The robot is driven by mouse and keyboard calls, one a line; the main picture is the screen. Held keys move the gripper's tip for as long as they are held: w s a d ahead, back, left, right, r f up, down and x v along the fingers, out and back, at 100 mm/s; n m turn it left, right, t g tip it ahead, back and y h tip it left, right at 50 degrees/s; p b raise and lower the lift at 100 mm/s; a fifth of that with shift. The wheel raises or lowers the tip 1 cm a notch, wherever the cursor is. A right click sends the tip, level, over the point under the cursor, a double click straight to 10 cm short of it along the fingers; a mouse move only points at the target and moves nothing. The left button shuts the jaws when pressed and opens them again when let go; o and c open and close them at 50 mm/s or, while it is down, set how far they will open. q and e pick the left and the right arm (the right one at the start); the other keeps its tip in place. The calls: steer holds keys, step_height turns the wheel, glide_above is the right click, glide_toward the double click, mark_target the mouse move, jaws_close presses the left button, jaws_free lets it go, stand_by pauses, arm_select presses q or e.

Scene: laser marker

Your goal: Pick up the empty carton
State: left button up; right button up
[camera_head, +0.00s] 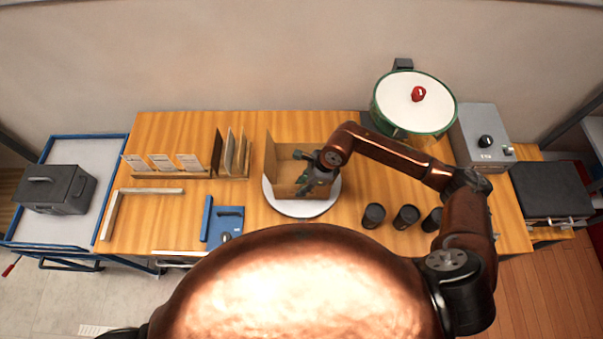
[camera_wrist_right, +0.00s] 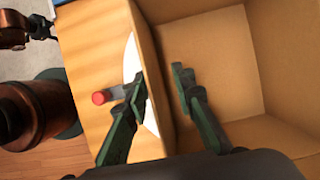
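The empty carton (camera_head: 284,165) is an open brown cardboard box standing on a round white plate (camera_head: 304,208) at the middle of the table. In the right wrist view the carton (camera_wrist_right: 220,55) fills the right side, and its inside looks bare. My right gripper (camera_head: 303,172) is at the carton's right side. In the wrist view its fingers (camera_wrist_right: 160,85) straddle one carton wall, one outside close to the wall and one inside with a gap to it. The gripper is open.
A green-rimmed round dial with a red knob (camera_head: 418,94) and a grey box (camera_head: 483,137) stand at the back right. Several black cups (camera_head: 373,215) stand right of the plate. A card rack (camera_head: 170,175) and a blue fixture (camera_head: 228,222) are on the left.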

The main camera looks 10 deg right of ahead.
steer(key=x, duration=0.1)
steer(key=p+x, duration=0.1)
steer(key=x, duration=0.2)
steer(key=shift+s+a+f+p, duration=0.15)
steer(key=shift+s+f+p, duration=0.05)
steer(key=shift+s+p, duration=0.2)
steer(key=shift+w+a+f, duration=0.15)
steer(key=shift+f, duration=0.3)
steer(key=shift+c, duration=0.7)
jaws_close()
